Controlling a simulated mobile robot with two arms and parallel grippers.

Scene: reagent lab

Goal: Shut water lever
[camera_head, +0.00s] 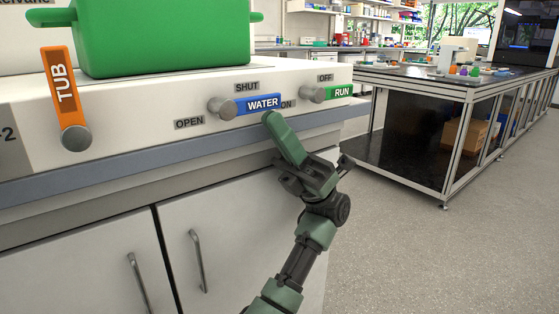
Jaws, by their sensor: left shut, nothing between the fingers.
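The blue WATER lever (262,104) is on the white front panel. It points right and slightly up from its round metal pivot (222,107). The SHUT label (247,87) is above it and the OPEN label (189,123) is to the left of the pivot. My left gripper (270,119) is shut and empty. Its fingertips are just below the lever's right part; I cannot tell whether they touch it. My right gripper is not in view.
The orange TUB lever (62,92) stands upright at the left. The green RUN lever (342,91) is to the right of WATER, with a small gap between. A green tub (165,35) sits above the panel. Cabinet doors (90,260) are below. Open floor lies at the right.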

